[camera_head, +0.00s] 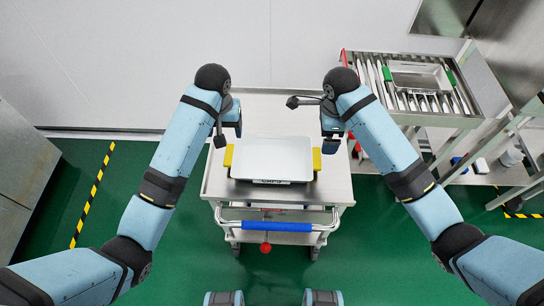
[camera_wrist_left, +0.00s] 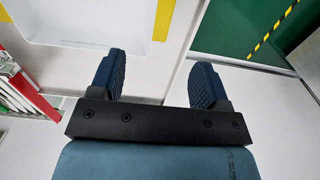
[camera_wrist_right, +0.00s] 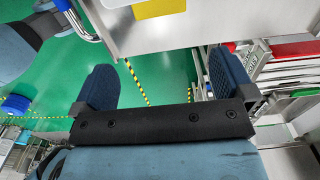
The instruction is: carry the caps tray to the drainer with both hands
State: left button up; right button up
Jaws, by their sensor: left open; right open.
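A white tray (camera_head: 272,158) with a yellow handle at each side lies on a metal cart (camera_head: 330,188). It looks empty from above. My left gripper (camera_head: 228,128) is open above the cart, just behind the tray's left yellow handle (camera_head: 228,156). In the left wrist view, a yellow handle (camera_wrist_left: 163,20) lies beyond the open fingers (camera_wrist_left: 155,78), not between them. My right gripper (camera_head: 325,125) is open behind the right yellow handle (camera_head: 317,159). In the right wrist view, a yellow handle (camera_wrist_right: 158,8) is ahead of the open fingers (camera_wrist_right: 163,80). Neither gripper touches the tray.
A roller rack (camera_head: 430,104) stands at the right, carrying a metal tray (camera_head: 418,77) with green handles. The cart has a blue push bar (camera_head: 276,226) at its near side. Open green floor (camera_head: 180,240) lies around the cart; a wall stands behind.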

aim_at(230, 156)
pick_arm(q)
notch_tip(230, 156, down, 14)
jog(key=shift+r, duration=0.1)
pick_arm(e)
notch_tip(230, 156, down, 14)
jog(key=shift+r, duration=0.1)
pick_arm(q)
jog(key=c, duration=0.7)
pick_arm(e)
jog(key=c, duration=0.7)
pick_arm(q)
jog(key=c, duration=0.4)
pick_arm(e)
jog(key=shift+c, duration=0.7)
